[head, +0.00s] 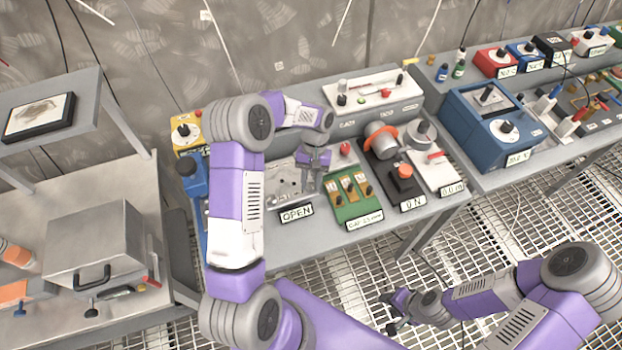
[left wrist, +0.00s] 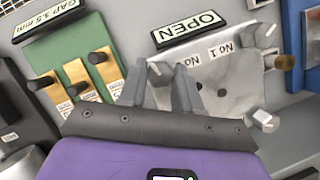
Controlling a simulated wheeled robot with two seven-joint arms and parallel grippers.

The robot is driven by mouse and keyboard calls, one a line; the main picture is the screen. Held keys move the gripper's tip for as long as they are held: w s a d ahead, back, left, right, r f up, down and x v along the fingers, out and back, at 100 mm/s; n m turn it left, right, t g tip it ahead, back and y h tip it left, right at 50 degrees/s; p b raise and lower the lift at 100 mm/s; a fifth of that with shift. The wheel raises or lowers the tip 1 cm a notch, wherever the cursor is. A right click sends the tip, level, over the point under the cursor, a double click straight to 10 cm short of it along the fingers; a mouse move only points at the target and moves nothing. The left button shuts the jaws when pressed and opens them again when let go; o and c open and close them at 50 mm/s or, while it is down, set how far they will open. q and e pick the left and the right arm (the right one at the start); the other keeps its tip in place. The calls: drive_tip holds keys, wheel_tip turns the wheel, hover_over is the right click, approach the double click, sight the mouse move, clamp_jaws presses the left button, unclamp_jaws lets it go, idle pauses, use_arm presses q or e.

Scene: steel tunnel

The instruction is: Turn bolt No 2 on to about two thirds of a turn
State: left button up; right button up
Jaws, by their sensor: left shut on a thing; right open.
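A grey metal plate (head: 283,196) lies on the bench behind an OPEN sign (head: 296,214). In the left wrist view the plate (left wrist: 222,80) carries handwritten labels No 1 and No 2. Bolt No 2 (left wrist: 160,71) is a grey hex-headed bolt beside its label. My left gripper (head: 312,186) is over the right part of the plate. In the left wrist view its fingers (left wrist: 160,84) are shut on bolt No 2, hiding part of its head. My right gripper (head: 388,314) is open and empty, low in front of the bench.
Another grey bolt (left wrist: 263,119) and a brass piece (left wrist: 285,62) are near the plate's edge.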

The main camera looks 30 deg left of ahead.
use_arm(q)
drive_tip(key=m+y, duration=0.1)
drive_tip(key=m, duration=0.2)
drive_tip(key=shift+d+m, duration=0.1)
drive_tip(key=shift+m, duration=0.3)
drive_tip(key=m+y, duration=0.1)
drive_tip(key=m, duration=0.2)
drive_tip(key=shift+d+m+y+p, duration=0.1)
drive_tip(key=shift+m+y+p, duration=0.2)
drive_tip(key=shift+y+p, duration=0.1)
drive_tip(key=m+y, duration=0.1)
drive_tip(key=m, duration=0.2)
drive_tip(key=shift+d+m+t, duration=0.1)
drive_tip(key=shift+m+t, duration=0.2)
drive_tip(key=shift+t, duration=0.1)
drive_tip(key=shift+s+m+t+y, duration=0.1)
drive_tip(key=shift+m+t+y, duration=0.35)
drive_tip(key=shift+m, duration=1.35)
drive_tip(key=o, duration=1.1)
drive_tip(key=shift+c, duration=0.2)
drive_tip(key=shift+r, duration=0.1)
